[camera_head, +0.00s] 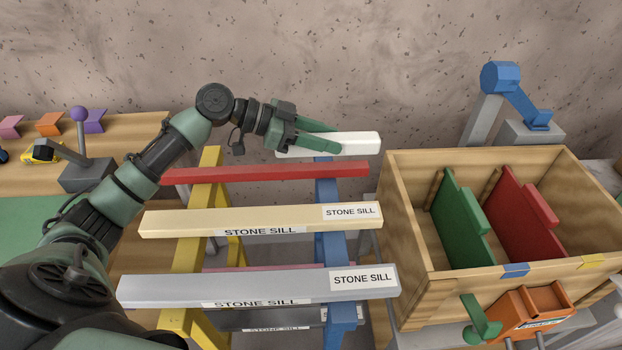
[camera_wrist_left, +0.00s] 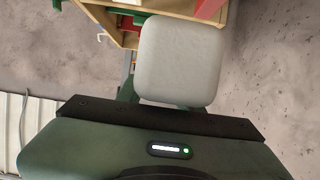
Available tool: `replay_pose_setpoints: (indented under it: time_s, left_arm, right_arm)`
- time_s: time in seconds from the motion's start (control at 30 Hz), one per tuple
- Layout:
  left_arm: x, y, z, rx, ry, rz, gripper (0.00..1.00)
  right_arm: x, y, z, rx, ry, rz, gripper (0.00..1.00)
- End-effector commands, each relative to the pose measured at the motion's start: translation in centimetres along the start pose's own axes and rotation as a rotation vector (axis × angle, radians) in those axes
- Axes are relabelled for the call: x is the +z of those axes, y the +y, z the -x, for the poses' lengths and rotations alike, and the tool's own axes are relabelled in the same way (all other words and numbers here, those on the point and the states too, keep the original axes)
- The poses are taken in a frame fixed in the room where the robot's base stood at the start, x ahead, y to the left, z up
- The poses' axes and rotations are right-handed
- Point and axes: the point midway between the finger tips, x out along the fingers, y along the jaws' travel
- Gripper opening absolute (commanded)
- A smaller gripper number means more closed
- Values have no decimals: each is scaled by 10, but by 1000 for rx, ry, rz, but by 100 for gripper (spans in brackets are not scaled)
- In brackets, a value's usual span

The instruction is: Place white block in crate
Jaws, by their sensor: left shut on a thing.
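The white block (camera_head: 362,143) is a long pale bar at the back of the rack, left of the crate. My left gripper (camera_head: 325,138) is shut on it, with green fingers along its middle. In the left wrist view the block (camera_wrist_left: 178,60) shows as a pale rounded square in front of the gripper (camera_wrist_left: 160,95). The wooden crate (camera_head: 405,230) stands to the right and holds a green panel (camera_head: 461,222) and a red panel (camera_head: 522,215). My right gripper is not in view.
Red (camera_head: 265,172), cream (camera_head: 190,222) and grey (camera_head: 200,290) bars lie across yellow (camera_head: 185,255) and blue (camera_head: 331,250) supports. A blue-and-grey device (camera_head: 520,105) stands behind the crate. A wooden table (camera_head: 140,130) with small coloured blocks is at left.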

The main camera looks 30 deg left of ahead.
Motion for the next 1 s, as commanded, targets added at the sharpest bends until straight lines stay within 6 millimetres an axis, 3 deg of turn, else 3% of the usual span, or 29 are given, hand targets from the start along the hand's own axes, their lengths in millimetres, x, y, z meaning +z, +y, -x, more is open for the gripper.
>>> replay_pose_setpoints:
  time_s: [0.1,0.3,0.73,1.0]
  left_arm:
    - [31,1,-13,2,-1,7,0]
    - [72,1,-30,1,-1,4,0]
    - [120,0,-50,1,0,4,0]
    - [127,0,-53,0,1,0,0]
  right_arm:
    - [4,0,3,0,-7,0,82]
    - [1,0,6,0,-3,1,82]
    - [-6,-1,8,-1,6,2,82]
    - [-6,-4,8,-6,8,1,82]
